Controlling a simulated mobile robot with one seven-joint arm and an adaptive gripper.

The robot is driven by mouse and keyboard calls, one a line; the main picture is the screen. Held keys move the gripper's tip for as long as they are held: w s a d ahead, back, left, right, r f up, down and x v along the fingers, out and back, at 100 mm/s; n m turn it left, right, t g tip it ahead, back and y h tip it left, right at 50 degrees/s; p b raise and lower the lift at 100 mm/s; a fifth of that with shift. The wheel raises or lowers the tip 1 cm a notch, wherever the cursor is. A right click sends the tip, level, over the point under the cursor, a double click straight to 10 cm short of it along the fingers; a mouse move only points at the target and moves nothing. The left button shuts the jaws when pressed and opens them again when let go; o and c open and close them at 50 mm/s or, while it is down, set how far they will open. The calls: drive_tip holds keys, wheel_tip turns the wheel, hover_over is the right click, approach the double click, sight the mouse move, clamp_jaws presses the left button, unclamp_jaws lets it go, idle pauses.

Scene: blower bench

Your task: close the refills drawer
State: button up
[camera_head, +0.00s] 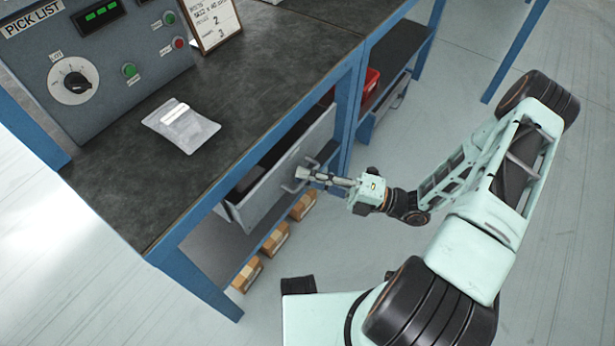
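A grey drawer (268,194) hangs under the dark-topped bench, and its front stands out a little from the blue frame, so it is partly open. A strip of its dark inside shows above the front. Its bar handle (291,187) is on the front's right half. My gripper (304,174) is at this handle, with its fingers pointing left at the drawer front. The fingers are too small to tell whether they are open, shut or touching the handle. No readable label shows on this drawer.
Several cardboard boxes (274,240) stand on the shelf below the drawer. Another grey drawer (393,104) and a red bin (371,84) are under the bench farther right. A clear packet (181,127) lies on the benchtop beside the control panel (110,50). The floor right of the bench is clear around my arm.

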sight(295, 170)
clamp_jaws()
idle(0.3)
drive_tip(key=w+a, duration=0.2)
drive_tip(key=a, duration=0.1)
drive_tip(key=shift+w+a, duration=0.2)
drive_tip(key=shift+w, duration=0.15)
unclamp_jaws()
drive_tip(key=shift+w, duration=0.1)
